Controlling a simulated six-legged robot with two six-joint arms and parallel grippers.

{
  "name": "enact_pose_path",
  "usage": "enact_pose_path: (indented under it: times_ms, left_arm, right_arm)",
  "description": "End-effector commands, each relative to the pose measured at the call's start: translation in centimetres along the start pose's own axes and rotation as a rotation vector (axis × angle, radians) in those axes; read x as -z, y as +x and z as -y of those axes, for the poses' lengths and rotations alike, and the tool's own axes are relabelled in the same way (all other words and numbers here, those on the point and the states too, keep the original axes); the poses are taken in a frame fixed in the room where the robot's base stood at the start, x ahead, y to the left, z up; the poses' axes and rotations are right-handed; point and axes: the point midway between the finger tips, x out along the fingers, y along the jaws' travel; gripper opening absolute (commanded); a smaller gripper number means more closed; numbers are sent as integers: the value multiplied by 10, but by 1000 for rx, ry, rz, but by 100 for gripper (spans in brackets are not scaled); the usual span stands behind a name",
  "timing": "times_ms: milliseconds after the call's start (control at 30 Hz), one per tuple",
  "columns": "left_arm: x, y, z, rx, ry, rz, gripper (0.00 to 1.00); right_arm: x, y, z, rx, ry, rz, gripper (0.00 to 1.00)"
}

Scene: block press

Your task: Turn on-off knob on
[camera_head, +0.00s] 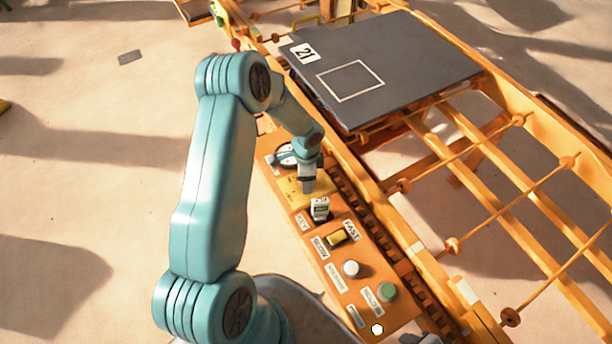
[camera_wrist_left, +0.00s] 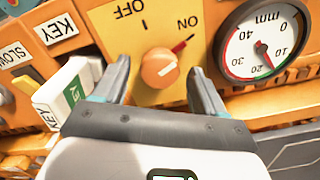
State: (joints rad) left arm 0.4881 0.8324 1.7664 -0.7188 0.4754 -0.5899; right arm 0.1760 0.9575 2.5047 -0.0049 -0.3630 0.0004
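The round orange on-off knob (camera_wrist_left: 158,68) sits on a yellow plate (camera_wrist_left: 100,14) marked OFF and ON. A short red mark (camera_wrist_left: 182,44) lies between the knob and the word ON. The knob's exact setting is hard to read. My left gripper (camera_wrist_left: 160,66) is open, with one finger on each side of the knob and visible gaps to it. In the head view the left gripper (camera_head: 308,188) is over the yellow plate (camera_head: 292,190) and hides the knob. My right gripper cannot be made out.
A round mm gauge (camera_wrist_left: 262,40) is beside the plate. A white key tag (camera_wrist_left: 70,92) stands close to one finger. The console also carries a yellow SLOW/FAST switch (camera_head: 336,238), a white button (camera_head: 351,269) and a green button (camera_head: 387,292). A dark plate (camera_head: 400,70) marked 21 lies beyond.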

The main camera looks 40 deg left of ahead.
Motion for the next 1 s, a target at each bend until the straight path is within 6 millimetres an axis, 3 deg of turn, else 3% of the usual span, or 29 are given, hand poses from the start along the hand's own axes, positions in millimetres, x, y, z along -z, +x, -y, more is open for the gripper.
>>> enact_pose_path:
  times_ms: [233, 367, 800, 1000]
  left_arm:
    - [-1, -1, 0, -2, -2, 2, 71]
    - [-1, -14, 0, 0, -2, 1, 71]
    - [0, -124, 1, 4, -2, -2, 71]
    - [0, -154, 0, 1, 0, 0, 71]
  right_arm:
    - [0, 0, 0, 0, 0, 0, 43]
    - [0, 0, 0, 0, 0, 0, 43]
    - [0, 0, 0, 0, 0, 0, 43]
    - [0, 1, 0, 0, 0, 0, 43]
